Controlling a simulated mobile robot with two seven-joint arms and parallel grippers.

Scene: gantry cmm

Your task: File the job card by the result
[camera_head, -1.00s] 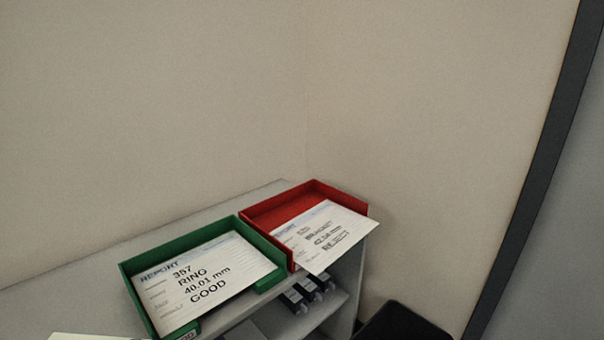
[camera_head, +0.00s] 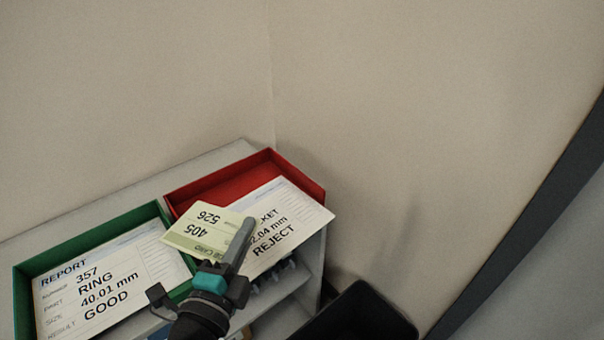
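My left gripper (camera_head: 236,250) reaches up from the bottom and is shut on the job card (camera_head: 201,232), a pale green card reading 405 and 526. The card is in front of the line between the two trays, over the red tray's left front part in the picture; its height above the tray I cannot tell. The red tray (camera_head: 301,182) holds a report (camera_head: 303,218) ending in REJECT, partly hidden by the card and gripper. The green tray (camera_head: 88,241) holds a report (camera_head: 118,290) reading 357, RING, 40.01 mm, GOOD. My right gripper is not in view.
Both trays stand on a grey shelf unit (camera_head: 215,159) against the beige walls. Dark items sit on a lower shelf under the red tray. A black bin (camera_head: 362,312) stands at the lower right.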

